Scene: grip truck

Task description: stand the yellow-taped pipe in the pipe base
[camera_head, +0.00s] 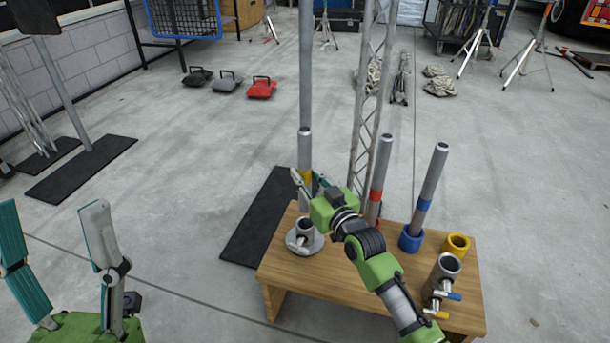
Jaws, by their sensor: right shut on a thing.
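The yellow-taped pipe (305,151) is grey and upright above the back left of the wooden table. My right gripper (308,180) is shut on it near the yellow tape. The gripper hides part of the pipe, and its lower end is not clear. The grey pipe base (292,243), a round flange with a short open socket, sits on the table's left end. The pipe appears above and behind its socket; I cannot tell whether they touch. My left gripper (52,212) is at lower left, its fingers wide apart and empty, away from the table.
On the table (340,278), a red-taped pipe (382,160) and a blue-taped pipe (433,175) stand upright, the latter in a blue holder (410,240). An open yellow holder (456,242) and a grey cup with tools (447,266) stand at right. A truss (365,125) rises behind.

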